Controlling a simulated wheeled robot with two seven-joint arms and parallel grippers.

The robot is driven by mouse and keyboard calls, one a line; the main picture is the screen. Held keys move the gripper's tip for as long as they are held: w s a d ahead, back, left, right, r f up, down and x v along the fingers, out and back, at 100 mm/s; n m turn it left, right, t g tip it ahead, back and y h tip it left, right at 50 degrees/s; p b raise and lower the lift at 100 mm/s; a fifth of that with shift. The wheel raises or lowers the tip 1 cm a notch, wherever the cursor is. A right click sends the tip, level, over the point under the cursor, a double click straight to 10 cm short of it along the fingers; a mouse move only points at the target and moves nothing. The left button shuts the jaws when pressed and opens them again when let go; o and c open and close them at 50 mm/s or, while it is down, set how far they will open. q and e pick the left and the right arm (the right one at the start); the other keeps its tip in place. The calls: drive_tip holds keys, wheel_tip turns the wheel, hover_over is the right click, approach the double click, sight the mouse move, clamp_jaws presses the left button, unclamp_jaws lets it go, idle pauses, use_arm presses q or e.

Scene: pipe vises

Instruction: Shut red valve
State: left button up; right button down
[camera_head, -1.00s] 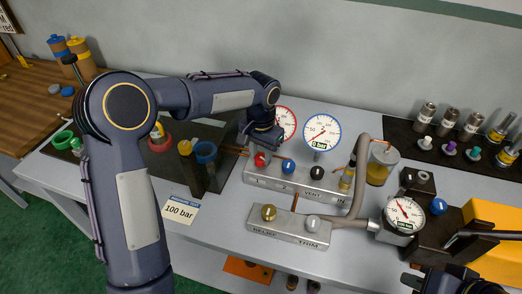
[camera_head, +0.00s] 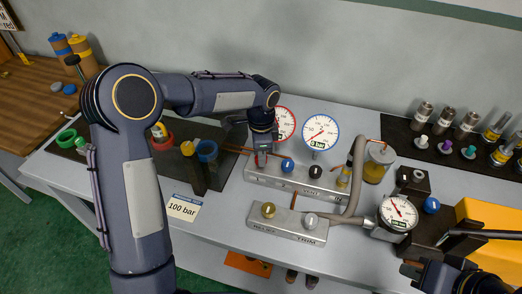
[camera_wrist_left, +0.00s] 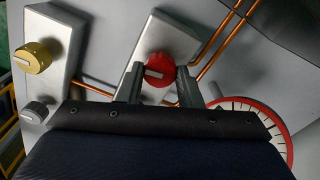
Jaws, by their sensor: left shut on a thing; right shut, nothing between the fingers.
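The red valve knob (camera_wrist_left: 159,71) shows between the two fingers of my left gripper (camera_wrist_left: 158,84) in the left wrist view. The fingers are shut on its sides. A pale pointer bar lies across the knob's face. In the head view my left gripper (camera_head: 262,156) points down over the left end of the upper metal block (camera_head: 255,174), and its fingers hide the knob there. My right gripper (camera_head: 412,266) is only partly seen at the lower right edge, away from the valves and empty.
The blue knob (camera_head: 287,165) and black knob (camera_head: 315,171) stand right of the red one. Gold (camera_head: 268,210) and grey (camera_head: 310,220) knobs sit on the front block. A red-rimmed gauge (camera_head: 285,122) stands close behind my left gripper. A blue-rimmed gauge (camera_head: 320,131) stands right of it.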

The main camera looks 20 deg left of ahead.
use_arm(q)
drive_tip(key=shift+w+r+m, duration=0.1)
drive_tip(key=shift+m, duration=0.9)
drive_tip(key=o, duration=1)
wheel_tip(320, 180, up, 8)
drive_tip(key=shift+f, duration=0.1)
